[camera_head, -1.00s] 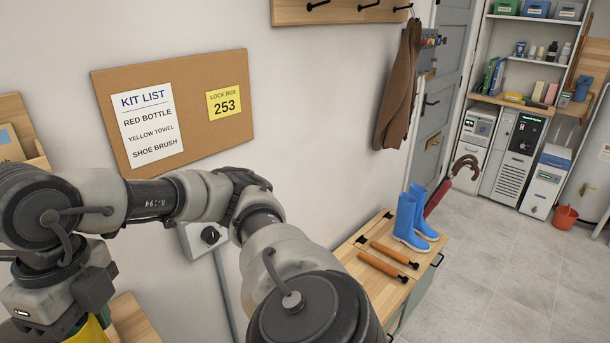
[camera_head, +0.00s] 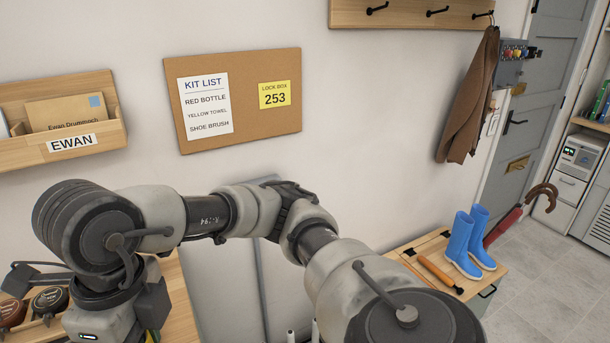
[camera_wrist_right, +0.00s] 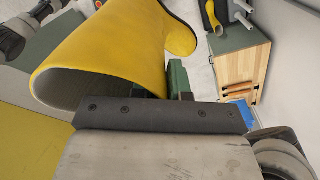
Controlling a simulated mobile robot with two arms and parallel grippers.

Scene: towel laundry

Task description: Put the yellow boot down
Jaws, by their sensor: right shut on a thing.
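The yellow boot (camera_wrist_right: 110,50) fills the upper left of the right wrist view. It lies sideways, its wide opening toward the lower left. My right gripper (camera_wrist_right: 177,82) is shut on the boot's shaft wall. In the head view my right arm reaches across to the lower left, and its fingertips are below the picture's edge. My left gripper is not in view.
A wooden bench top (camera_head: 492,285) at right holds blue boots (camera_head: 468,245) and an orange-brown handle (camera_head: 440,273). A letter holder marked EWAN (camera_head: 110,125) hangs on the wall. The floor (camera_head: 530,290) is clear.

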